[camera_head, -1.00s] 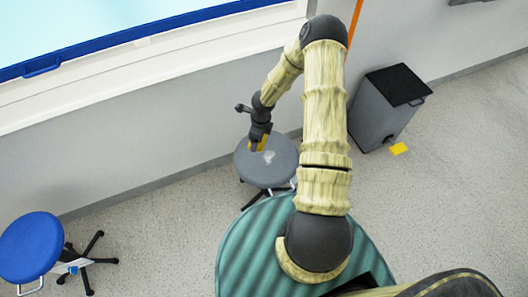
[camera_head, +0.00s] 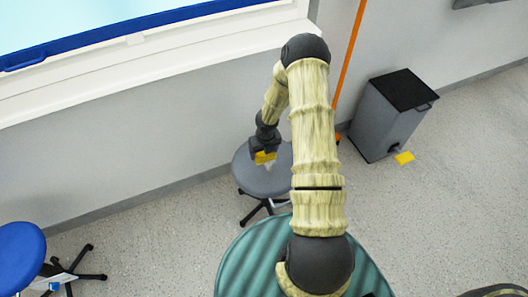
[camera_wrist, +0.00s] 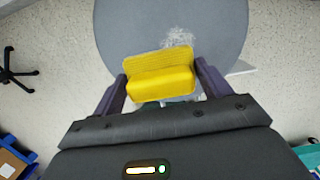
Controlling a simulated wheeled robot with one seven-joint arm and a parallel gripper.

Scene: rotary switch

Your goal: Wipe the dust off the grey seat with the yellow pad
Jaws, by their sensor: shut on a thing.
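The grey round seat (camera_head: 255,181) of a stool stands below my arm by the wall. My gripper (camera_wrist: 160,82) is shut on the yellow pad (camera_wrist: 160,76), with a finger at each side of it. A pale dust patch (camera_wrist: 178,37) shows on the seat just beyond the pad in the wrist view.
A blue stool (camera_head: 20,256) stands at the lower left. An orange pole (camera_head: 348,70) leans by the wall. Floor between the stools is clear.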

